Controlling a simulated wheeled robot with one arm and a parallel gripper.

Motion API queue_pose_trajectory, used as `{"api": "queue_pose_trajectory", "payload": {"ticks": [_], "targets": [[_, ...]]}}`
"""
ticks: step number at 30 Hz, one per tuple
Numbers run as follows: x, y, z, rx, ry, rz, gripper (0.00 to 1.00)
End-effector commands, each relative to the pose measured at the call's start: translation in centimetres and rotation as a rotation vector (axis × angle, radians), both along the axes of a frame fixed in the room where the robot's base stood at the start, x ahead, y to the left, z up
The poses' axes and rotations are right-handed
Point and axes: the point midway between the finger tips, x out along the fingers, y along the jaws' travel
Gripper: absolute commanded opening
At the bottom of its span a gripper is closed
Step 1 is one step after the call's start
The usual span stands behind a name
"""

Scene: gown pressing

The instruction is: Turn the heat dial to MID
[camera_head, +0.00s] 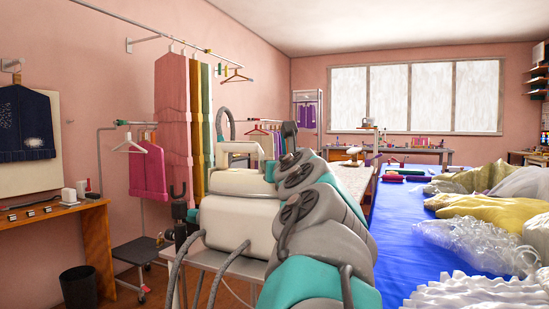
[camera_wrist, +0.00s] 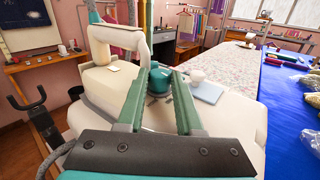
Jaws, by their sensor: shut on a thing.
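The heat dial is a small teal knob (camera_wrist: 159,77) on top of the cream pressing machine (camera_wrist: 92,85), seen in the wrist view. My gripper (camera_wrist: 161,85) reaches over the machine, its two green fingers on either side of the knob and shut on it. I cannot read any marks or the dial's setting. In the head view, the cream machine (camera_head: 235,222) stands left of centre. My grey and teal arm covers its right side there and hides the knob and my fingertips.
A blue-covered table (camera_head: 405,255) with yellow and white cloth and clear wrap lies to the right. A cream handle (camera_wrist: 118,38) stands on the machine close to my fingers. A wooden shelf (camera_head: 95,240) and a black bin (camera_head: 78,287) are at left.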

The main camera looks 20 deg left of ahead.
Motion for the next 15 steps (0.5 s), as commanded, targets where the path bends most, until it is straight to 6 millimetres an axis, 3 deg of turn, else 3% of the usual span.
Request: {"api": "queue_pose_trajectory", "payload": {"ticks": [15], "targets": [[-0.04,0.1,-0.08,0.001,0.002,-0.021,0.0]]}}
